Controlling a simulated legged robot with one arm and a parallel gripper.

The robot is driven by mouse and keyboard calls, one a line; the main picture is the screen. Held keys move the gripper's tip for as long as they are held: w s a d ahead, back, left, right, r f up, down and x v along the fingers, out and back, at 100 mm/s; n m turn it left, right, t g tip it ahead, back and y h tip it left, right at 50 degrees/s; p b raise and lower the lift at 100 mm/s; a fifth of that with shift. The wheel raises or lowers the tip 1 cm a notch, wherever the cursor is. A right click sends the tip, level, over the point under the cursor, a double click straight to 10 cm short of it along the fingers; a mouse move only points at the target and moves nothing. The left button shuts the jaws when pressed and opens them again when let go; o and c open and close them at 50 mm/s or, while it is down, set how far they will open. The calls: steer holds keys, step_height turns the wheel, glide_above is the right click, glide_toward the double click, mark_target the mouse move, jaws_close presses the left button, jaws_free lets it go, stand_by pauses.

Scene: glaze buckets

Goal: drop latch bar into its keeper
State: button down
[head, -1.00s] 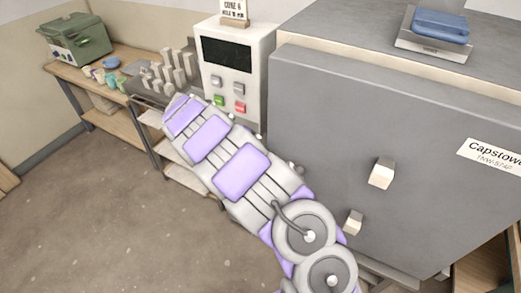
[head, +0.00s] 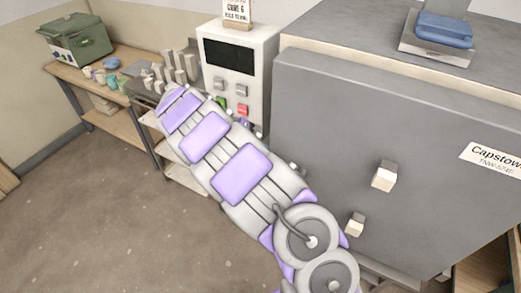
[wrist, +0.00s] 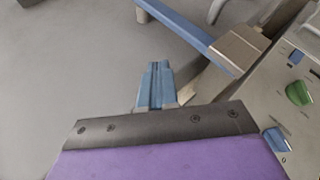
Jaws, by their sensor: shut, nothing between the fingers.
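In the wrist view, my gripper (wrist: 156,82) shows as two blue fingers closed together, with nothing between them. A long blue bar (wrist: 180,22) runs across the top of that view and ends at a tan block (wrist: 237,48), above and right of my fingertips and apart from them. It may be the latch bar, but I cannot tell for sure. The keeper cannot be made out with certainty. In the head view, my arm hides my gripper. The grey kiln-like cabinet (head: 400,130) carries two pale blocks, an upper one (head: 385,176) and a lower one (head: 355,225).
A panel with a green knob (wrist: 299,93) stands close on the right in the wrist view. In the head view, a control box (head: 240,75) stands beside the cabinet. A bench (head: 128,109) holds cups and a green case (head: 75,40).

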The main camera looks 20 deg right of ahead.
steer(key=w+a+r+p, duration=0.1)
steer(key=w+a+r, duration=0.2)
steer(key=a, duration=0.5)
steer(key=shift+w, duration=0.4)
steer(key=shift+d, duration=0.1)
